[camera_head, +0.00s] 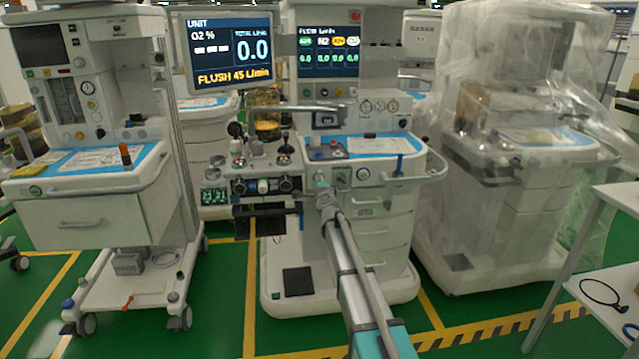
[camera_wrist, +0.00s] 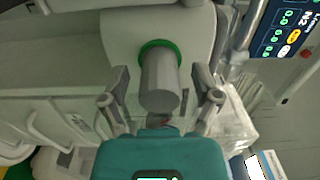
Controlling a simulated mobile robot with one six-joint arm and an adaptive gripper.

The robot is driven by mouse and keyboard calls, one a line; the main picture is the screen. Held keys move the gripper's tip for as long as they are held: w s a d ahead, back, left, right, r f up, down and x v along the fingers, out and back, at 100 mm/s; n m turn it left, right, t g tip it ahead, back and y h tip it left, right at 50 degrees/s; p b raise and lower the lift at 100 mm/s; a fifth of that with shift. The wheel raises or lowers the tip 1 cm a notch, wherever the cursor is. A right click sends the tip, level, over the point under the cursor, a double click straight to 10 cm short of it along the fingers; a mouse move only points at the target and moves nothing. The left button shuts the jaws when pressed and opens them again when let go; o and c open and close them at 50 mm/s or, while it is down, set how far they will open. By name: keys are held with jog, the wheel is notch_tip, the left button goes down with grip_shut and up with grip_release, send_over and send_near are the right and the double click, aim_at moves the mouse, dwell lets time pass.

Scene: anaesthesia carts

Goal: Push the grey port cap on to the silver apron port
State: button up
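In the wrist view, a grey cylinder (camera_wrist: 160,82), which looks like the port cap, stands out from a white panel, with a green ring (camera_wrist: 160,46) around its far end. My gripper (camera_wrist: 161,84) has one finger on each side of the cylinder, with a visible gap on both sides. It is open. I cannot tell whether the cylinder is seated on a port, and no separate silver port can be made out behind it. In the head view, my gripper (camera_head: 325,196) is at the front apron of the middle cart (camera_head: 385,228), and my arm hides that spot.
Another cart (camera_head: 95,215) stands at the left and a plastic-wrapped one (camera_head: 520,215) at the right. A white table (camera_head: 612,195) is at the right edge.

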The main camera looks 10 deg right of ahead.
jog(key=shift+s, duration=0.1)
dwell(0.3)
jog(key=s, duration=1.1)
jog(key=shift+s, duration=0.4)
dwell(0.4)
jog(key=s+a+f+n+g+y, duration=0.3)
jog(key=s+a+f+n+g, duration=0.15)
jog(key=s+n, duration=0.25)
jog(key=s+a+f+n+g+y, duration=0.35)
jog(key=s+f+n, duration=0.25)
jog(key=s, duration=0.2)
jog(key=s+d+f+n+g+h, duration=0.2)
jog(key=s+d+f+g, duration=0.1)
jog(key=s, duration=0.4)
jog(key=s+d+f+n+g+h, duration=0.1)
jog(key=s+d+f+g+h, duration=0.2)
jog(key=s, duration=0.4)
jog(key=s+d+f+n+g+h, duration=0.2)
jog(key=s+d+g, duration=0.15)
jog(key=s, duration=0.45)
notch_tip(320, 180, up, 30)
jog(key=a+p, duration=0.1)
jog(key=p, duration=2.9)
jog(key=shift+w+r+p, duration=0.2)
jog(key=shift+w+p, duration=0.1)
jog(key=shift+w, duration=0.1)
